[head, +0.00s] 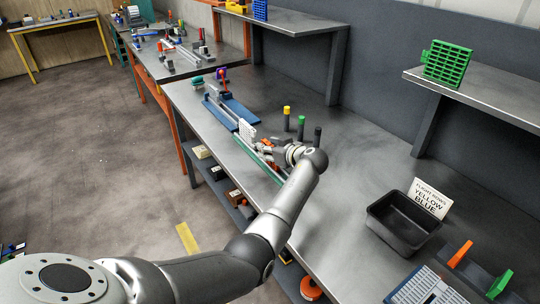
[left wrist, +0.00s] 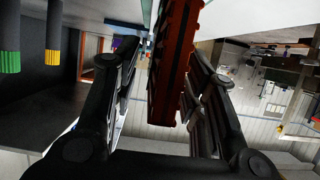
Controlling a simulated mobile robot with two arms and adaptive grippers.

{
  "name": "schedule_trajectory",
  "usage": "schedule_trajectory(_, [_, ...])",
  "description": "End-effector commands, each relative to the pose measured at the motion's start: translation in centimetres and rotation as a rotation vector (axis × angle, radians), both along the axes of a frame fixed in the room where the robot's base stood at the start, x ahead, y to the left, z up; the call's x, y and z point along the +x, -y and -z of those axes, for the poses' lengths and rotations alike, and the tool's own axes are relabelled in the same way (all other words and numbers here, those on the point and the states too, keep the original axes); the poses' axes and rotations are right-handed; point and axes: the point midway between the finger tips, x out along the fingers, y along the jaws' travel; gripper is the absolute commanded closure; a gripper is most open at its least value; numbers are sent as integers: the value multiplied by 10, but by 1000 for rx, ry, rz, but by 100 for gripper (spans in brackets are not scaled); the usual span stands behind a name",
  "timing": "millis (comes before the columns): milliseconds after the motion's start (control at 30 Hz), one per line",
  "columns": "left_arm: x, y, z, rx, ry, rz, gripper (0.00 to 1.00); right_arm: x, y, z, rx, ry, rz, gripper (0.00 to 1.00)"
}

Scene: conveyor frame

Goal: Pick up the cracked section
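My left gripper (head: 271,148) reaches over the conveyor frame on the long bench, partly hidden by its own wrist. In the left wrist view its two fingers (left wrist: 160,62) stand apart, with a red-brown bar-like section (left wrist: 172,65) between them. A gap shows on the section's left side; on its right it lies close to the finger, and I cannot tell whether they touch. No crack can be made out on it. In the head view only small orange bits (head: 268,142) show near the gripper. A white slatted piece (head: 247,130) stands just beyond it. My right gripper is not in view.
Dark posts with yellow (head: 287,110), green (head: 301,119) and black (head: 317,130) tops stand close behind the gripper. Blue base plates (head: 238,109) lie farther along. A black bin (head: 403,222) with a sign (head: 429,198) is at right. The bench between posts and bin is clear.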

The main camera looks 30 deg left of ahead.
Motion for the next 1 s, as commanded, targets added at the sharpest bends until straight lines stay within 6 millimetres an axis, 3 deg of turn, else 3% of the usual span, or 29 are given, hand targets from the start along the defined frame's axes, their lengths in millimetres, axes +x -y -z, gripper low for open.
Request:
schedule_trajectory(33, [0,0,0,0,0,0,67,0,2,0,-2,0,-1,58])
schedule_trajectory(300, [0,0,0,0,-1,0,100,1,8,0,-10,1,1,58])
schedule_trajectory(767, [0,0,-5,0,2,-1,100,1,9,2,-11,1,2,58])
schedule_trajectory(1000, [0,1,-33,-1,7,0,100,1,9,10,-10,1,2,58])
